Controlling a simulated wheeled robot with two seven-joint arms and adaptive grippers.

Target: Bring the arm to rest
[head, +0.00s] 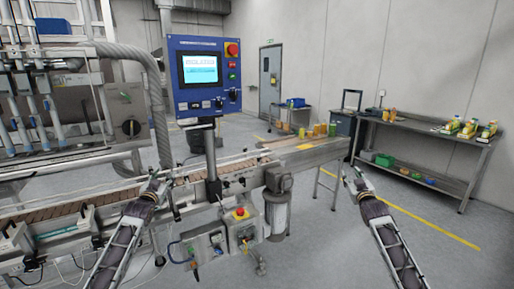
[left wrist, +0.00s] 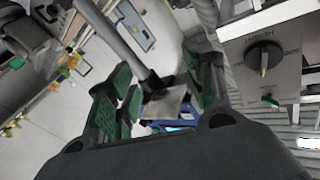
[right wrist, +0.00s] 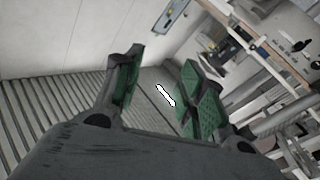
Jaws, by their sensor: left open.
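My left gripper (head: 157,184) is over the near side of the conveyor (head: 125,200), left of the control panel's post. In the left wrist view (left wrist: 160,88) its green-padded fingers stand apart with nothing between them. A grey post shows beyond them. My right gripper (head: 354,180) is raised over the open floor, right of the conveyor's end. In the right wrist view (right wrist: 160,88) its green-padded fingers are apart and empty. Whether the left gripper touches the conveyor cannot be told from the head view.
A blue control panel (head: 205,75) stands on a post at the conveyor. A box with a red button (head: 240,214) hangs from its front. Several yellow and green containers (head: 316,130) stand at its far end. A grey workbench (head: 425,134) is at the right wall. The floor at right is clear.

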